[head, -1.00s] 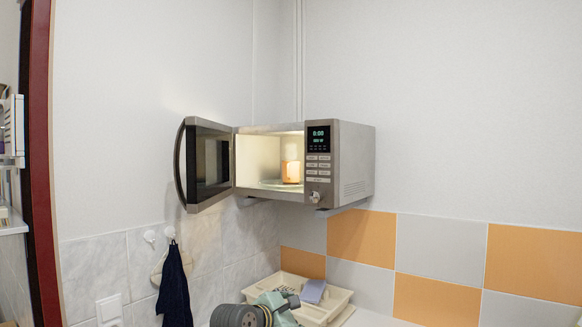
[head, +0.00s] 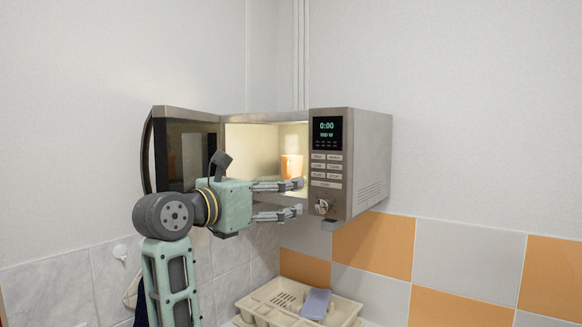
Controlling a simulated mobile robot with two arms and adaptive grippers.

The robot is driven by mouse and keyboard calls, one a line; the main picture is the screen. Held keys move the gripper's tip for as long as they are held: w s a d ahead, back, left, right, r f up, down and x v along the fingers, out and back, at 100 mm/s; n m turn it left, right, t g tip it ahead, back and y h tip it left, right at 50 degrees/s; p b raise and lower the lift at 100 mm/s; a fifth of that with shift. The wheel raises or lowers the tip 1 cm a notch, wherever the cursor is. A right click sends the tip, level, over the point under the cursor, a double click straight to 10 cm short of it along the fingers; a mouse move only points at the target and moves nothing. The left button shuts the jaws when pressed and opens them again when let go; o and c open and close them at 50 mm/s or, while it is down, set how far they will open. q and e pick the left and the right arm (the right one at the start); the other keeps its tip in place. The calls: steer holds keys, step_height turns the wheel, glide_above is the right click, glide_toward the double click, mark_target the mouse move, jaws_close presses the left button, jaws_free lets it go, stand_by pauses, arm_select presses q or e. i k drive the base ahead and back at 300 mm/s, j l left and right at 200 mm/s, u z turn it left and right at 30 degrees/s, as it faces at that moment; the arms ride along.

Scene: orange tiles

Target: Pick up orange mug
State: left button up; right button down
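The orange mug (head: 290,166) stands upright inside the open, lit microwave (head: 360,165), toward the right of the cavity near the control panel. My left gripper (head: 299,198) is at the front of the microwave opening, with its fingers pointing right. It is open, its two fingers spread one above the other, with nothing between them. The upper finger shows just below the mug and may cover its base. I cannot tell whether it touches the mug. My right gripper is not in view.
The microwave door (head: 170,150) is swung open to the left, behind my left gripper and wrist. The control panel side bounds the opening on the right. A cream dish rack (head: 262,306) with a blue-grey item (head: 316,304) sits below.

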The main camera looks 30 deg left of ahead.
mark_target(291, 166)
steer(key=i+j, duration=1)
steer(key=i, duration=0.15)
